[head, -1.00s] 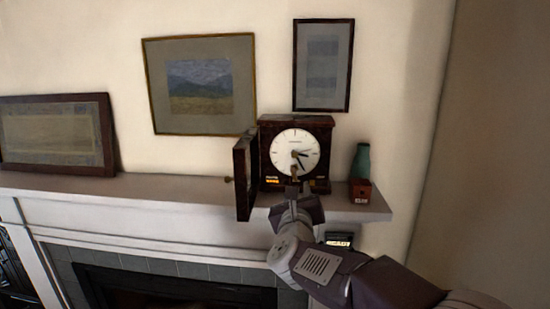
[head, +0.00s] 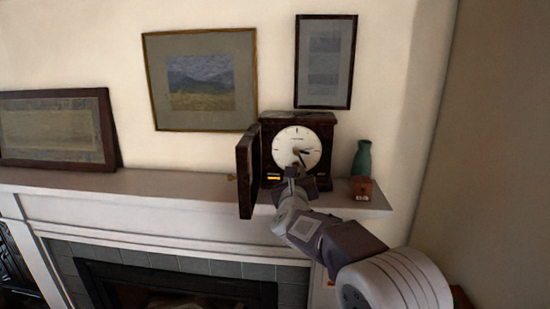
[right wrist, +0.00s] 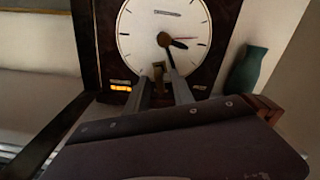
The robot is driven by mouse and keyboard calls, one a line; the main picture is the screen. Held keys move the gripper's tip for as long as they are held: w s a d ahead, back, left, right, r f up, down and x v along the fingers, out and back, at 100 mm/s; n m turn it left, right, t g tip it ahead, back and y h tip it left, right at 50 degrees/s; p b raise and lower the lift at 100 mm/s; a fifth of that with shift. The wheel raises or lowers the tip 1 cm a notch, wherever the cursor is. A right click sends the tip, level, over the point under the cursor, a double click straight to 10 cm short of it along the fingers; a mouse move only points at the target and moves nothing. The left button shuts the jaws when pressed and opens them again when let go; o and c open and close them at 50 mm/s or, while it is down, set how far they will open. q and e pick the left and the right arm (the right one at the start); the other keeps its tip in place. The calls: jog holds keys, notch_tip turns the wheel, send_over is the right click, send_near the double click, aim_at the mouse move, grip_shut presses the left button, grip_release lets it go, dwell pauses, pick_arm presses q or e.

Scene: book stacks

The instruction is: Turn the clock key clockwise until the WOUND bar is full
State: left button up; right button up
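The dark wooden clock (head: 325,128) stands on the mantel with its white round dial showing. Its glass door (head: 246,175) hangs open to the left. A small brass key (right wrist: 158,72) sits at the lower part of the dial in the right wrist view. The lit orange WOUND bar (right wrist: 121,88) is at the clock's lower left; its exact fill is too small to read. My right gripper (right wrist: 160,84) is in front of the key, its two fingers apart on either side with gaps visible. My left gripper is not in view.
A green vase (head: 362,160) and a small reddish-brown box (head: 361,188) stand right of the clock on the mantel (head: 160,185). Framed pictures hang or lean along the wall. The mantel left of the open door is mostly clear.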

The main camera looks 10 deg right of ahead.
jog(key=shift+a, duration=0.1)
grip_shut()
jog(key=shift+b, duration=0.3)
dwell(0.4)
jog(key=shift+f+m+b, duration=0.1)
jog(key=shift+m+b, duration=0.2)
jog(key=shift+b, duration=0.3)
jog(key=m+b, duration=0.2)
jog(key=shift+m+b, duration=0.3)
jog(key=shift+r+m, duration=0.2)
jog(key=shift+m, duration=0.2)
